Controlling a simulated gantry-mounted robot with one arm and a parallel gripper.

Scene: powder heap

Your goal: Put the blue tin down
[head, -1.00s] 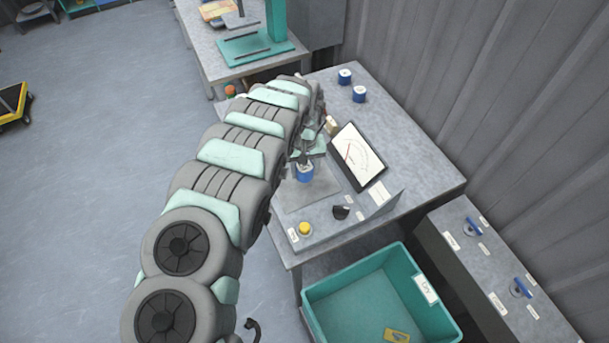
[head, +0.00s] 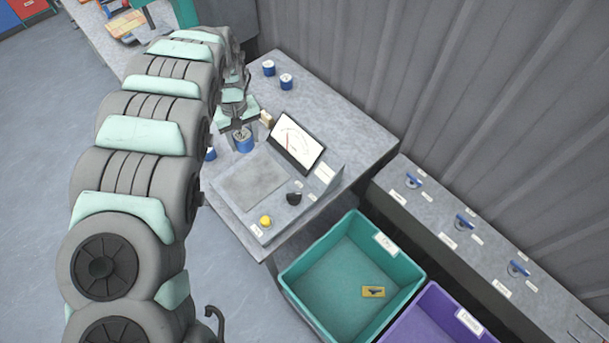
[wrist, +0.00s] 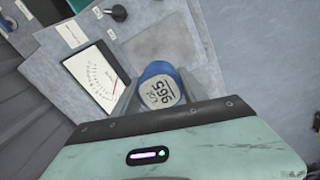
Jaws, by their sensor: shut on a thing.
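The blue tin (head: 243,141) is held between the fingers of my gripper (head: 241,127), beyond the flat plate (head: 252,184) of the dial instrument. In the wrist view the tin (wrist: 160,84) shows a pale round lid with dark figures, with a finger on each side. I cannot tell whether the tin's base touches the bench (head: 348,130). Another blue item (head: 210,154) is partly hidden beside my arm.
A dial meter (head: 297,143), black knob (head: 294,198) and yellow button (head: 265,221) sit near the plate. Two blue-and-white tins (head: 268,68) (head: 286,81) stand at the back. A green bin (head: 300,275) and purple bin (head: 428,312) lie below the bench front. The bench's right side is clear.

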